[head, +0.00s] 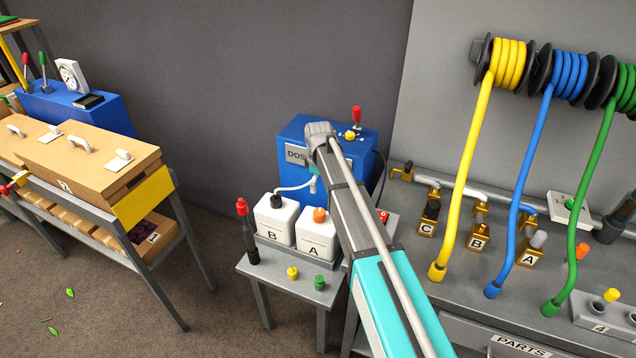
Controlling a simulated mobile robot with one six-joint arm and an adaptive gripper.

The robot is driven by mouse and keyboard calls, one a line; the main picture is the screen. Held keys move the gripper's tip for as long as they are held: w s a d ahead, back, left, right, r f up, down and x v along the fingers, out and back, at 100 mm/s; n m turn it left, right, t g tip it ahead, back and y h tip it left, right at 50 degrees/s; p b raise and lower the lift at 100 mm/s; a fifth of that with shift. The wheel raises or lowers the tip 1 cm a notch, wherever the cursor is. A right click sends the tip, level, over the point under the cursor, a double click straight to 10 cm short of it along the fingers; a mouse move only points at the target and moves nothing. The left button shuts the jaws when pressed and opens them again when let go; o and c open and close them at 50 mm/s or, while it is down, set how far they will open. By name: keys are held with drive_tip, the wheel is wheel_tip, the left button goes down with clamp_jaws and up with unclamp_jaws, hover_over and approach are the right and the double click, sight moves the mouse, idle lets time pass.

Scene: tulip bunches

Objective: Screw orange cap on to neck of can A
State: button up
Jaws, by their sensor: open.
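Can A (318,246) is a white can labelled A, standing on the right of the low grey stand. The orange cap (319,215) sits at the top of can A, over its neck; how far it is screwed on cannot be told. My arm runs from the lower right up to just beyond can A, and its wrist is in front of the blue dosing machine. My gripper is hidden behind my own arm, so its jaws and their distance from the cap do not show.
Can B (270,228), with a black cap and a hose, stands left of can A. A yellow cap (292,273) and a green cap (319,283) lie in front. A dark red-topped tool (248,235) stands left. The blue dosing machine (292,135) is behind. Hoses hang at right.

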sight(320, 211)
drive_tip(key=shift+d+f+b, duration=0.1)
drive_tip(key=shift+f+b, duration=6.6)
drive_tip(key=shift+f, duration=0.1)
drive_tip(key=c, duration=1.1)
drive_tip(key=shift+c, duration=0.3)
drive_tip(key=m, duration=0.5)
drive_tip(key=shift+s, duration=0.1)
drive_tip(key=shift+d, duration=0.1)
